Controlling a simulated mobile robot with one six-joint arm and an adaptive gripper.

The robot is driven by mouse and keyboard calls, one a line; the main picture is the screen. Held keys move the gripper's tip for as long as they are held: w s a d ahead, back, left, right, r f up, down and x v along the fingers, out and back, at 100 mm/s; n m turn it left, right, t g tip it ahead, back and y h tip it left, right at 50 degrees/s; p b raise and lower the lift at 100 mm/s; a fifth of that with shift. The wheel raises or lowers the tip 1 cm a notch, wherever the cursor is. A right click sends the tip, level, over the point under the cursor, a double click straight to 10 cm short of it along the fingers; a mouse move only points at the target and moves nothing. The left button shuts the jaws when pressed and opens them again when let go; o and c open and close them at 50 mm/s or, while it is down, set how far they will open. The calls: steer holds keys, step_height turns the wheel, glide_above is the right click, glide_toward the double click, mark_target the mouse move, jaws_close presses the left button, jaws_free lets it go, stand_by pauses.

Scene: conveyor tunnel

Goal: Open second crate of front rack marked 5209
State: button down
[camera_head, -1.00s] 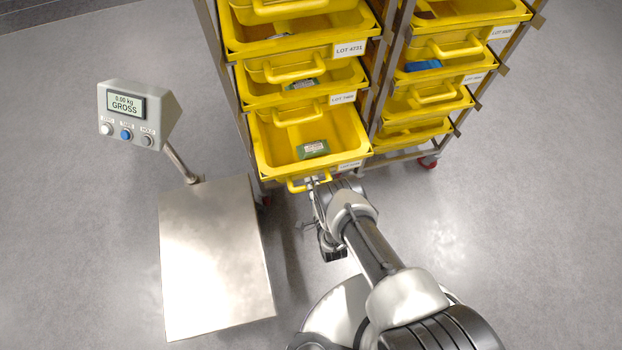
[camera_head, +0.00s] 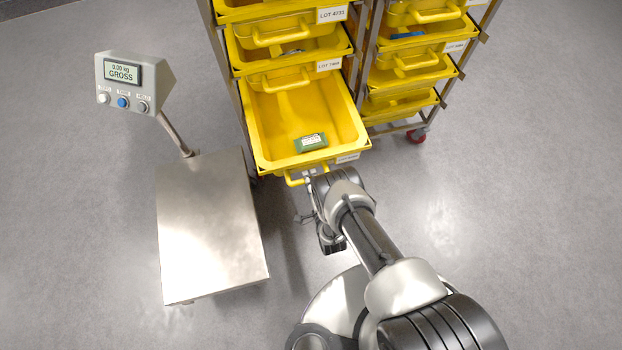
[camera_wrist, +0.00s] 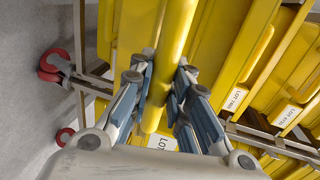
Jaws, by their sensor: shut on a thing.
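A long yellow crate (camera_head: 259,140) is pulled well out of the lower part of the left rack (camera_head: 225,70). A small green packet with a white label (camera_head: 311,143) lies inside it, near its front. The lot label on its front (camera_head: 347,159) is too small to read. My gripper (camera_head: 309,178) is at the crate's front handle (camera_head: 294,180). In the wrist view, the fingers of my gripper (camera_wrist: 167,75) are closed on both sides of the yellow handle bar (camera_wrist: 176,40). The number 5209 is not readable anywhere.
More yellow crates sit above it, labelled LOT 7468 (camera_head: 329,64) and LOT 4733 (camera_head: 331,15). A second rack of crates (camera_head: 410,60) stands to the right. A floor scale (camera_head: 210,230) with a display (camera_head: 123,73) stands close on the left. The floor at right is clear.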

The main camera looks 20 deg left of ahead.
steer(key=c, duration=1.5)
jaws_free()
steer(key=v, duration=0.7)
steer(key=shift+s+d, duration=0.15)
steer(key=shift+s, duration=0.1)
